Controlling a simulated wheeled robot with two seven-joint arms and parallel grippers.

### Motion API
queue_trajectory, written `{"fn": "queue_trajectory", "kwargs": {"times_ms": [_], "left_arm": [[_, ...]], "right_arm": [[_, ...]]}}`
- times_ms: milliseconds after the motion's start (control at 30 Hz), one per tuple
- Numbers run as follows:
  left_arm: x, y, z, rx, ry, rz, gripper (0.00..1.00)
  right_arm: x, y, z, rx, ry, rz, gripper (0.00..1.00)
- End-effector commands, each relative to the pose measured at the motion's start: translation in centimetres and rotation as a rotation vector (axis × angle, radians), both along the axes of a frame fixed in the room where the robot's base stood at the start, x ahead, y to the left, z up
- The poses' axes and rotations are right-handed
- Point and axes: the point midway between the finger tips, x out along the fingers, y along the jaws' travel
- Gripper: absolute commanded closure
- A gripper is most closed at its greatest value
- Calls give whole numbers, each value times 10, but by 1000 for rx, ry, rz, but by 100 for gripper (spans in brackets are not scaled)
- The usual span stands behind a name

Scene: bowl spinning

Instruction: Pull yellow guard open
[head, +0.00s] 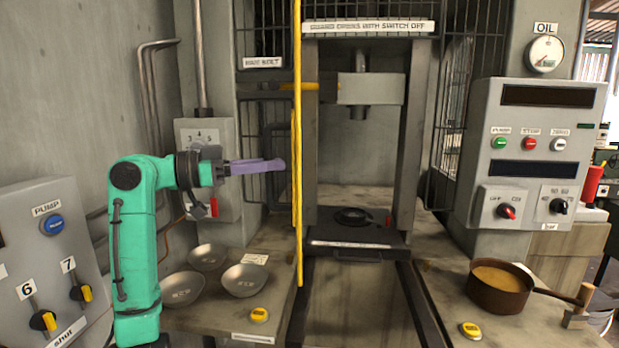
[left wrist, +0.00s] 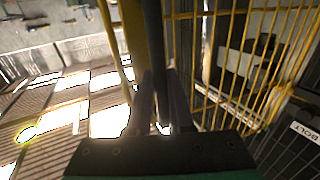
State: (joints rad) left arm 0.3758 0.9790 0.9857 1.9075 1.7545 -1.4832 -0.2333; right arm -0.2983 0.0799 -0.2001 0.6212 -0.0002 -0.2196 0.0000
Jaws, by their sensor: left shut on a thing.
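The yellow guard (head: 298,190) stands nearly edge-on in the head view, as a thin upright yellow line in front of the press's left post. Its yellow bars form a mesh at the right of the left wrist view (left wrist: 205,70). My left gripper (head: 277,165), with purple fingers, reaches to the guard's left side at mid-height. In the left wrist view its fingers (left wrist: 163,105) are shut around a dark upright bar (left wrist: 155,45), which looks like the guard's handle. The fingertips are partly in shadow there. My right gripper does not show.
Behind the guard is the press (head: 370,90) with a dark plate (head: 350,240) below it. Metal bowls (head: 245,281) sit on the bench at left. A brown pot (head: 500,285) stands at right. A control box (head: 535,150) is on the right, a pump panel (head: 45,250) at left.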

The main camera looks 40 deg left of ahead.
Motion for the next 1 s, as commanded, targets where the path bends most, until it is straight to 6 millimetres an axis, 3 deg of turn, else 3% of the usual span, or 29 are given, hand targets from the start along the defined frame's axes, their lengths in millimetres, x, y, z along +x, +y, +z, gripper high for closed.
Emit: {"fn": "queue_trajectory", "kwargs": {"times_ms": [100,333,867,900,967,1000], "left_arm": [[-17,22,-2,-1,4,0,100],[-35,50,-2,-2,7,1,100],[-39,60,-2,-2,10,1,100],[-39,60,-2,-2,10,2,73],[-39,60,-2,-2,9,2,50],[-39,59,-1,-2,9,2,50]], "right_arm": [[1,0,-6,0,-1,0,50],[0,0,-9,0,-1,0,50],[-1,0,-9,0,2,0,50],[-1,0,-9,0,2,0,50],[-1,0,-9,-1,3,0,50],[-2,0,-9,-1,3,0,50]]}}
